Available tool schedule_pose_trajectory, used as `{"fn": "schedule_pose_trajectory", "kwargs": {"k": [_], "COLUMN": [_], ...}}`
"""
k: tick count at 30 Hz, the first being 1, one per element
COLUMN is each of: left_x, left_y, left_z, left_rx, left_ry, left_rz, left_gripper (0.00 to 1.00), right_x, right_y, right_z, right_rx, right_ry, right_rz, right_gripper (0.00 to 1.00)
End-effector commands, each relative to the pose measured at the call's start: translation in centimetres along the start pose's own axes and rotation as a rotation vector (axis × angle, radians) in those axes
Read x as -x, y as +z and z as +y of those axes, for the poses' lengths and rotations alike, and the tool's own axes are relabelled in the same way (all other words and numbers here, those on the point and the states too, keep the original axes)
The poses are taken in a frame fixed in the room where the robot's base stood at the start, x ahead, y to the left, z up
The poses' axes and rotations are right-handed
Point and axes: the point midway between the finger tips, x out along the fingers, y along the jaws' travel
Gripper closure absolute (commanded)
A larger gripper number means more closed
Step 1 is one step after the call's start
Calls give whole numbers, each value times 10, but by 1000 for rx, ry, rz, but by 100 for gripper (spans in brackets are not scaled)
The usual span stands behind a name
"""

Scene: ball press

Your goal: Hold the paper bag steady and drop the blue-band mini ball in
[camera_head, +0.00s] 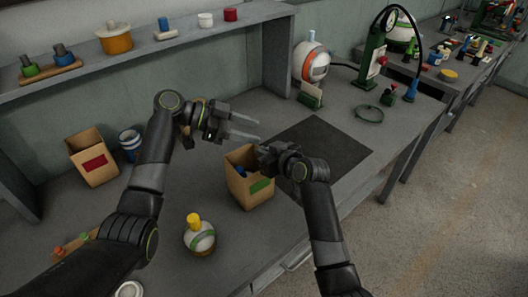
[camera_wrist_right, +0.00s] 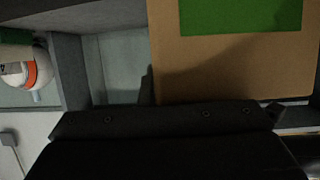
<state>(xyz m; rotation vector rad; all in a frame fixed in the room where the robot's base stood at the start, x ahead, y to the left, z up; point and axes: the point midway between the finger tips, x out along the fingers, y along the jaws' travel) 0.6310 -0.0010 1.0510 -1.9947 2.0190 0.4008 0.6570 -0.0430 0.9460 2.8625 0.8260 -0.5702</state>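A brown paper bag (camera_head: 238,187) with a green label stands open on the bench in the head view. Something blue (camera_head: 241,171) shows inside its mouth, probably the blue-band ball, but its band cannot be made out. My left gripper (camera_head: 257,131) is above and behind the bag, its two pale fingers spread with nothing between them. My right gripper (camera_head: 264,154) is at the bag's right upper rim; its fingers are mostly hidden, so its grip is unclear. In the right wrist view the bag's labelled wall (camera_wrist_right: 225,70) fills the upper right, close to the gripper.
A second bag (camera_head: 95,170) with a red label and a blue-banded cup (camera_head: 130,143) stand at left. A dark mat (camera_head: 325,145) lies right of the bag. A shelf (camera_head: 150,50) runs behind.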

Motion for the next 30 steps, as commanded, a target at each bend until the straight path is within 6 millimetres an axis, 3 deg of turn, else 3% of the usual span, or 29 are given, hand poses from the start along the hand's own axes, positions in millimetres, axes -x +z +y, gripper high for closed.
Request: {"fn": "schedule_pose_trajectory", "kwargs": {"k": [11, 24, 30], "left_x": [10, 96, 117], "left_y": [0, 1, 1], "left_z": [-1, -1, 0], "left_rx": [1, 1, 1], "left_ry": [-3, -3, -1], "left_rz": [-2, -2, -1], "left_gripper": [51, 51, 51], "right_x": [0, 0, 0], "right_y": [0, 0, 0], "right_z": [0, 0, 0], "right_rx": [0, 0, 0], "right_ry": [0, 0, 0], "right_rz": [0, 0, 0], "right_gripper": [100, 100, 100]}}
